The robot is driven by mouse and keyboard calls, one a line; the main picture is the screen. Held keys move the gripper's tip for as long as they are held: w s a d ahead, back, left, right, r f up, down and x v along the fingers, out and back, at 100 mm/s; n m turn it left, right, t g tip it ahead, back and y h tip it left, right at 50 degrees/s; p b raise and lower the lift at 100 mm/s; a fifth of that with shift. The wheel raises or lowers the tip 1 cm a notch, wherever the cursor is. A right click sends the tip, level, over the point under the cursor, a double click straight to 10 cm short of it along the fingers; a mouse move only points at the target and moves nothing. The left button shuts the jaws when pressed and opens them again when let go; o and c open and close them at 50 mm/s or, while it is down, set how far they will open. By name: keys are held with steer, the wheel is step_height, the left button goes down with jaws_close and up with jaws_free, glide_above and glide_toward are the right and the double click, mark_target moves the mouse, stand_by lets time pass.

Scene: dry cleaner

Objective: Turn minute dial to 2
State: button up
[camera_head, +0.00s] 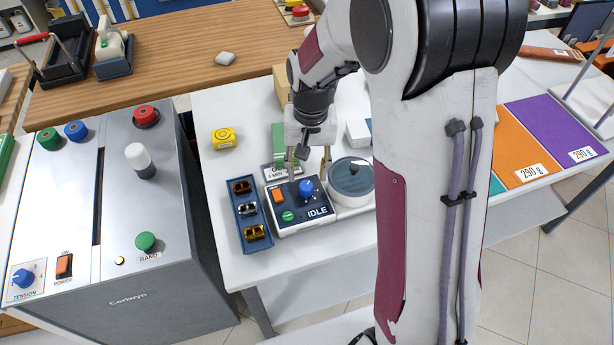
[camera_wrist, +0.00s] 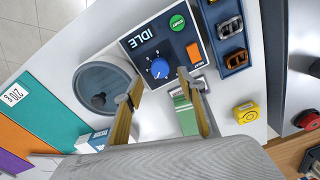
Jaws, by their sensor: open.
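The control panel (camera_head: 287,220) is a small dark-faced box on the white table, with a display reading IDLE, an orange switch (camera_head: 279,195) and a green button (camera_head: 288,216). Its blue dial (camera_head: 306,188) also shows in the wrist view (camera_wrist: 160,68); I cannot read the numbers around it. My gripper (camera_head: 309,160) is open and empty, pointing down just behind the panel. In the wrist view its two fingertips (camera_wrist: 161,86) stand apart close to the dial, not closed around it.
A round grey container (camera_head: 351,183) stands right of the panel. A blue tray (camera_head: 248,212) with several small clips lies to its left. A yellow item (camera_head: 223,138) and a green block (camera_head: 278,137) are behind. A grey machine (camera_head: 110,220) stands at the left.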

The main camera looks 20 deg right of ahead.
mark_target(309, 186)
step_height(309, 186, up, 7)
steer(key=shift+r, duration=0.15)
steer(key=shift+d, duration=0.1)
stand_by(0.8)
steer(key=s+r+n+t, duration=0.1)
steer(key=s+r, duration=0.4)
steer(key=s, duration=0.5)
steer(key=s+r+n+t, duration=0.2)
steer(key=s+r+t, duration=0.2)
steer(key=s, duration=0.7)
step_height(309, 186, up, 2)
steer(key=shift+a+r, duration=0.1)
steer(key=shift+a, duration=0.15)
steer(key=shift+o, duration=0.5)
steer(key=shift+w, duration=0.1)
stand_by(3.0)
